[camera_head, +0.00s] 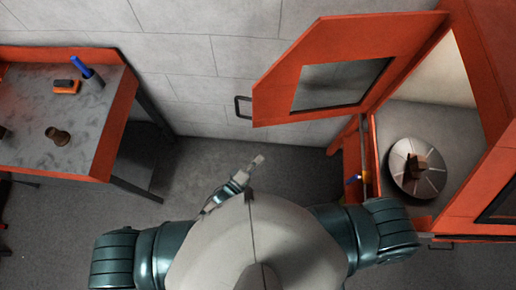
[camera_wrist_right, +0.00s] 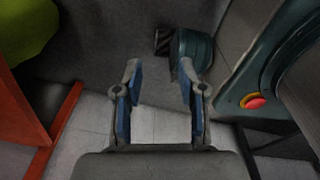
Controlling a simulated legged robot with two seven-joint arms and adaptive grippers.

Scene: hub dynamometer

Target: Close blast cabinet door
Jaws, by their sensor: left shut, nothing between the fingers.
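The blast cabinet (camera_head: 495,75) is orange and stands at the right in the head view. Its door (camera_head: 290,82), orange with a dark-framed window, stands wide open, swung out to the left. A dark handle (camera_head: 243,107) sits on the door's free edge. Inside the cabinet, a round grey turntable (camera_head: 418,168) carries a small brown block (camera_head: 420,163). My left gripper (camera_head: 259,160) is shut and empty, below the door and apart from the handle. My right gripper (camera_wrist_right: 158,85) shows in the right wrist view, open with nothing between its blue-padded fingers; it is hidden in the head view.
An orange-edged workbench (camera_head: 50,115) at the left holds a blue-handled tool (camera_head: 88,74), an orange-and-black item (camera_head: 66,87) and a brown knob-like part (camera_head: 57,136). A grey block wall (camera_head: 225,55) stands behind. Grey floor (camera_head: 190,165) is clear between bench and cabinet.

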